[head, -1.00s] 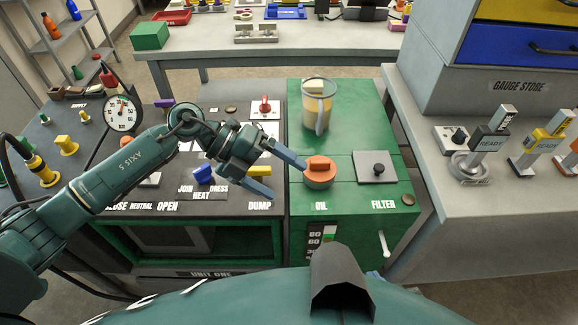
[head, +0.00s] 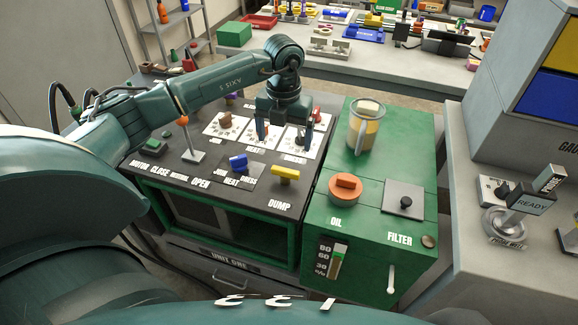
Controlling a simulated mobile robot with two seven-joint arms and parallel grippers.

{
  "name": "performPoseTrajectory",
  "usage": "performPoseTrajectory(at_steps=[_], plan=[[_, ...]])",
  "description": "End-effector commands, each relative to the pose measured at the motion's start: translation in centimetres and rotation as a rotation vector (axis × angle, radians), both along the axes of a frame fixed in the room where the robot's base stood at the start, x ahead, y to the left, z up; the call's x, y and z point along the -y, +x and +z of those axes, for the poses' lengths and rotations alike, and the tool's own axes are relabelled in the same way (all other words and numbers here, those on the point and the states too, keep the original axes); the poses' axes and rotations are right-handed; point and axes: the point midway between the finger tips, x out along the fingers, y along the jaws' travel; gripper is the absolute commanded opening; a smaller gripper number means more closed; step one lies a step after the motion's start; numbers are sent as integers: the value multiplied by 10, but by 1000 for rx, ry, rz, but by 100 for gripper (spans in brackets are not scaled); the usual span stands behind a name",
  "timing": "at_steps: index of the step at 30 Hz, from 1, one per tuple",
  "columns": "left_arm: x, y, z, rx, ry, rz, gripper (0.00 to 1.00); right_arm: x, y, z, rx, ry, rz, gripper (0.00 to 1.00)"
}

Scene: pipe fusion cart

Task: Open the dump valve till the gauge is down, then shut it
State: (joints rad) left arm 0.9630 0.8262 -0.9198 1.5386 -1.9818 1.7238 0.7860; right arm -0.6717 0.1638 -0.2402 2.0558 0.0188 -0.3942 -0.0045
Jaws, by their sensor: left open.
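The dump valve has a yellow T-shaped handle (head: 285,174) on the dark panel, just above the DUMP label. Its bar lies roughly left to right. My left gripper (head: 283,136) points down over the white cards behind the handle. It is open, with nothing seen between its fingers, and is apart from the handle. The round gauge does not show; my left arm covers that side of the panel. My right gripper is out of view.
A red knob (head: 316,114) stands close to my gripper's right finger. The orange oil cap (head: 345,187) and clear jug (head: 364,128) are on the green cabinet to the right.

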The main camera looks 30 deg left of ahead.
Motion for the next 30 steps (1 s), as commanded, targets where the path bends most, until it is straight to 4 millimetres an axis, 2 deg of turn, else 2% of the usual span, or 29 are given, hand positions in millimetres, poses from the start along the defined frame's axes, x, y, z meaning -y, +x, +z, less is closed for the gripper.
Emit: performPoseTrajectory(at_steps=[9, 15, 20, 28, 30], plan=[[1, -1, -68, -5, -3, -1, 90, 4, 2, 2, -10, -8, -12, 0], [1, -1, -95, -3, -4, -2, 90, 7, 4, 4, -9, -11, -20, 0], [1, 0, -104, -1, -3, -3, 90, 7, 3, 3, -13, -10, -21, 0], [1, 0, -105, 0, -3, -3, 90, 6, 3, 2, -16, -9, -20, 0], [1, 0, -105, 0, -3, -3, 84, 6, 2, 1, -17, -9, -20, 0]])
